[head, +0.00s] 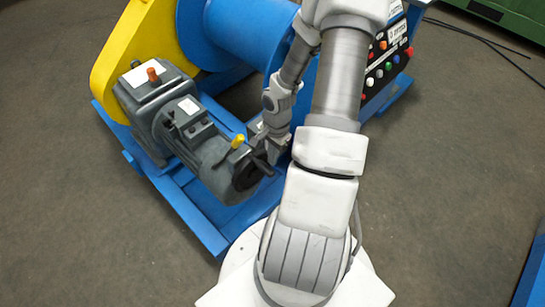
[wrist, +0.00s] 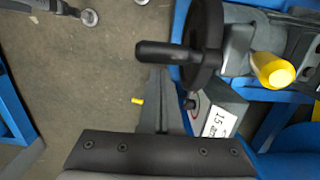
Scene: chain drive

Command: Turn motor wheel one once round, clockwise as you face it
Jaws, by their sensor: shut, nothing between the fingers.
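Motor wheel one is a black handwheel (head: 247,176) on the near end of the grey motor (head: 185,125). In the wrist view the black wheel (wrist: 207,38) is nearly edge-on, and its crank handle (wrist: 160,52) sticks out to the left. My gripper (head: 272,150) is beside the wheel in the head view, partly hidden by my own arm. In the wrist view my gripper (wrist: 160,75) is shut and empty, its tips pointing up the picture just below the handle. Whether the fingers touch the handle I cannot tell.
A yellow cap (wrist: 272,70) stands on the motor near the wheel. A labelled grey box (wrist: 218,120) lies close to the right of my fingers. The blue frame (head: 190,215), blue drum (head: 250,30) and yellow guard (head: 125,50) surround the motor. The floor at left is clear.

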